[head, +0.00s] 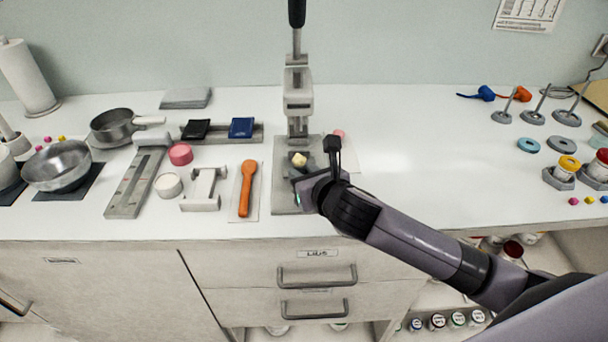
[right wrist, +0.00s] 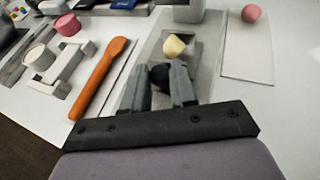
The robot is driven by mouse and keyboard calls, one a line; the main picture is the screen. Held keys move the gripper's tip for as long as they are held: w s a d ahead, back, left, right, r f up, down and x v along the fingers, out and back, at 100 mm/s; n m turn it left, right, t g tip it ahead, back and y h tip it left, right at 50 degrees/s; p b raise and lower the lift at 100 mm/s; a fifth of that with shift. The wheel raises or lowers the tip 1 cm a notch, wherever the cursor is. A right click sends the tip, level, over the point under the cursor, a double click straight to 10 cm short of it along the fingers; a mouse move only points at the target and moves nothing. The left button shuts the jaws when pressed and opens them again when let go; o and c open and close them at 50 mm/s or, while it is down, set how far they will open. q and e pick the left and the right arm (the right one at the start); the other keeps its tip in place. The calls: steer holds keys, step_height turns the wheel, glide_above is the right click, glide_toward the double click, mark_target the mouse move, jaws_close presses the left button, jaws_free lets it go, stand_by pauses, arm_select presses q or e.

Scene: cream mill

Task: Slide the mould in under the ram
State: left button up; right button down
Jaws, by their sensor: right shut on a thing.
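The press stands at the back middle, with its grey ram (head: 298,98) raised over the flat base plate (head: 283,198). The grey mould (right wrist: 190,57) lies on that plate in front of the ram, with a pale yellow lump (head: 299,160) in it; the lump also shows in the right wrist view (right wrist: 174,46). My right gripper (right wrist: 158,74) is shut on the mould's black round knob (right wrist: 158,79), on its near side. In the head view my right gripper (head: 304,186) hides the near part of the mould. My left gripper is not in view.
An orange spoon (head: 247,188) lies on a pale mat left of the plate, with a grey stand (head: 203,189) beyond it. A pink ball (head: 338,134) sits on a white sheet right of the press.

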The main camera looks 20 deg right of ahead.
mark_target(301, 161)
steer(key=w, duration=0.1)
steer(key=w+d, duration=0.1)
steer(key=w, duration=0.1)
steer(key=shift+w, duration=0.1)
steer(key=shift+r, duration=0.1)
steer(key=c, duration=1.2)
jaws_free()
steer(key=shift+w, duration=0.1)
steer(key=shift+c, duration=0.2)
steer(key=shift+v, duration=3.6)
